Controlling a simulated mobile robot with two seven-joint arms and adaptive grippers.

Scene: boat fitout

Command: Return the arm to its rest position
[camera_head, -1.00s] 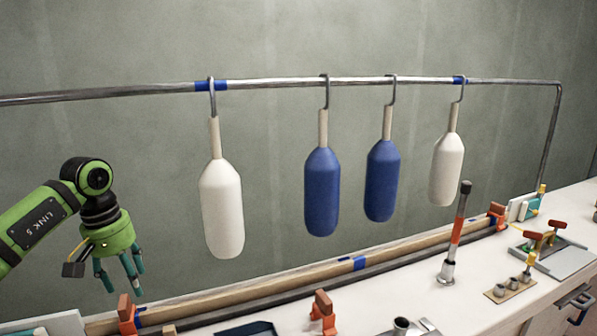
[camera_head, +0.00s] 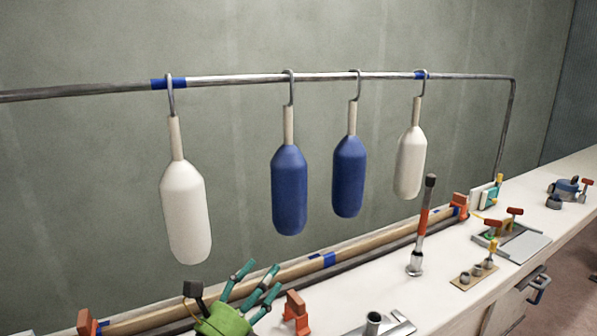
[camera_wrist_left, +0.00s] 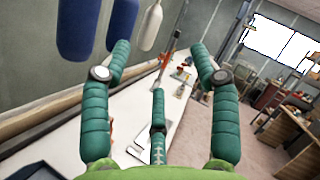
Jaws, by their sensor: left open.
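My left gripper (camera_head: 256,282) is low in the head view, with its green palm at the bottom edge and its teal fingers pointing up and to the right over the bench. In the left wrist view its fingers (camera_wrist_left: 163,75) are spread apart with nothing between them. The gripper is open and empty. It is below the hanging bottle-shaped fenders and apart from them. The rest of the left arm is out of the head view. My right gripper is in neither view.
Two white fenders (camera_head: 186,212) (camera_head: 411,163) and two blue fenders (camera_head: 289,190) (camera_head: 349,176) hang by hooks from a metal rail (camera_head: 240,80). A wooden bar (camera_head: 290,270) with orange clamps runs along the white bench (camera_head: 400,290). A red-and-black upright tool (camera_head: 422,225) stands on it.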

